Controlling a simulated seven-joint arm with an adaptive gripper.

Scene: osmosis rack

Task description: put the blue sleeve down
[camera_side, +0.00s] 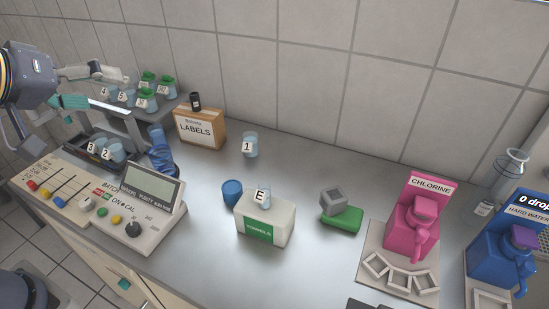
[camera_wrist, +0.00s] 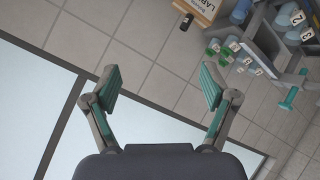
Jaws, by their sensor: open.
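A short blue cylinder (camera_side: 232,192), which looks like the blue sleeve, stands on the grey bench left of the towels box. Darker blue ribbed pieces (camera_side: 162,158) sit by the rack (camera_side: 130,122); I cannot tell whether one is a sleeve. My gripper (camera_side: 106,89) is at the upper left, above the rack and far from the short cylinder. In the wrist view my gripper (camera_wrist: 159,80) has its two teal-padded fingers wide apart with nothing between them. The wrist view shows part of the rack with numbered cups (camera_wrist: 285,20) at the upper right.
A towels box (camera_side: 262,222) carries a cup marked E (camera_side: 263,196). A cup marked 1 (camera_side: 250,145) stands near the labels box (camera_side: 200,128). A control panel (camera_side: 140,205) is at front left. The pink chlorine dispenser (camera_side: 412,225) is at right. Bare bench lies mid-back.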

